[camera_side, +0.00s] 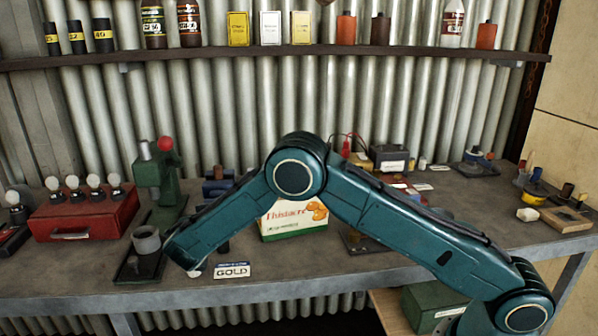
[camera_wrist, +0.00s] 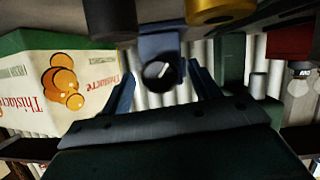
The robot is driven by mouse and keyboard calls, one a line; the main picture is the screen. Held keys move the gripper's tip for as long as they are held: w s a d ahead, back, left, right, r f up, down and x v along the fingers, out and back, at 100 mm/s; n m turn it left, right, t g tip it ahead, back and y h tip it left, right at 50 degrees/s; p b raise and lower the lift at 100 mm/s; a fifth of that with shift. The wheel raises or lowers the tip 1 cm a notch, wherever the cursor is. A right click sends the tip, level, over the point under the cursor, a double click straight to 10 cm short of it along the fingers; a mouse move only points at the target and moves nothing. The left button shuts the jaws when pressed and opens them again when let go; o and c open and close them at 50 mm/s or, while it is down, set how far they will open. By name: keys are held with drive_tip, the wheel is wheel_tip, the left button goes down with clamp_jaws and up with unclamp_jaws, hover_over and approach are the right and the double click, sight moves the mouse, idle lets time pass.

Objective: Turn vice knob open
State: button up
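The blue vice (camera_side: 217,184) stands on the bench behind my raised forearm in the side view, partly hidden by it. In the wrist view, which looks upside down, a blue block that seems to be the vice (camera_wrist: 159,45) is straight ahead. A dark round knob (camera_wrist: 157,76) with a pale streak shows on it. My gripper (camera_wrist: 162,69) is open, with one blue finger on each side of the knob in the picture. I see no contact, and the remaining distance is hard to judge. In the side view my gripper is hidden behind my arm.
A Thistacre carton (camera_side: 292,222) stands close to the vice. A green press (camera_side: 160,182), a red case with bulbs (camera_side: 85,215) and a grey cup (camera_side: 146,240) are to the left.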

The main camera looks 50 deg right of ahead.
drive_tip(key=shift+s+a+r, duration=0.1)
drive_tip(key=v, duration=1.3)
drive_tip(key=shift+a, duration=0.25)
drive_tip(key=shift+s+r, duration=0.1)
drive_tip(key=shift+s, duration=0.05)
drive_tip(key=shift+s+d+m+t+y, duration=0.2)
drive_tip(key=shift+d+m+t+y, duration=0.1)
drive_tip(key=shift+d+m, duration=0.25)
drive_tip(key=shift+s+d+m+t+y, duration=0.25)
drive_tip(key=shift+d+m+t, duration=0.1)
drive_tip(key=shift+m, duration=0.3)
drive_tip(key=shift+w+d, duration=0.1)
drive_tip(key=x, duration=1.3)
drive_tip(key=shift+w+d, duration=0.2)
drive_tip(key=shift+f, duration=0.2)
drive_tip(key=c, duration=1)
